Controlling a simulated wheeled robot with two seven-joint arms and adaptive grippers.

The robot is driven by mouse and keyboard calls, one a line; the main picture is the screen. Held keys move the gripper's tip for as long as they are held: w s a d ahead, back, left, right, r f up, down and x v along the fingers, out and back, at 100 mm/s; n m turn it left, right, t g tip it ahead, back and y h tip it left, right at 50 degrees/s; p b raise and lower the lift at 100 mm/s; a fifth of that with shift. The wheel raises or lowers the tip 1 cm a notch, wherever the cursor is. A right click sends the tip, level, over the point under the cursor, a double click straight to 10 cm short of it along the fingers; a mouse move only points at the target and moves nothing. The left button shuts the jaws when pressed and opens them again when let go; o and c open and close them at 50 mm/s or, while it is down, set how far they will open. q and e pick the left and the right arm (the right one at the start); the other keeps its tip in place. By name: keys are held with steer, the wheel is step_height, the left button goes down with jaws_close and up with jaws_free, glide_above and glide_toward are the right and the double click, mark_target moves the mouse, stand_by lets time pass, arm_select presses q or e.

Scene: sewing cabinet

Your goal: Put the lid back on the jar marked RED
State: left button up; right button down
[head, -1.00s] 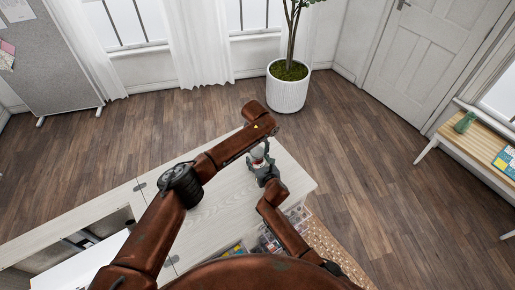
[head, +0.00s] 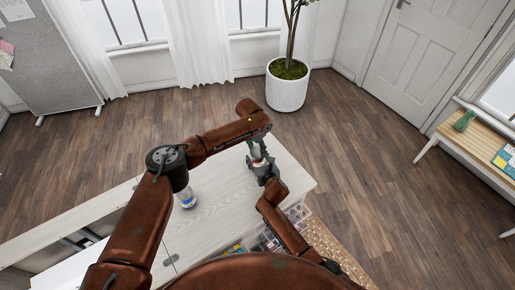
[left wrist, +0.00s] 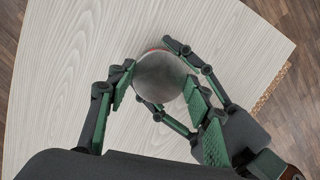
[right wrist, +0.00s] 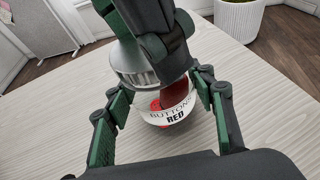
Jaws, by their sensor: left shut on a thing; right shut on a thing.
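The jar marked RED (right wrist: 172,112) is clear, with a white label reading BUTTONS RED and red contents. It stands on the cabinet top, between the fingers of my right gripper (right wrist: 166,100), which is shut on it. My left gripper (left wrist: 160,82) is shut on a round grey metal lid (left wrist: 159,76). The lid also shows in the right wrist view (right wrist: 132,62), above the jar and apart from it, partly hidden by a left finger. In the head view the left gripper (head: 256,150) is just above the right gripper (head: 263,166).
Another jar (head: 187,198) with a blue label stands on the pale wood cabinet top (head: 222,205), close to my left arm. The cabinet top around the jars is otherwise mostly bare. A white plant pot (head: 287,92) stands on the floor behind.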

arm_select(q)
steer(key=shift+d, duration=0.1)
arm_select(e)
steer(key=shift+s+a+f, duration=0.1)
arm_select(q)
steer(key=o, duration=0.7)
steer(key=shift+c, duration=0.2)
steer(key=shift+r, duration=0.1)
steer(key=shift+a+r, duration=0.2)
steer(key=shift+r, duration=2)
steer(key=shift+o, duration=0.3)
steer(key=o, duration=0.5)
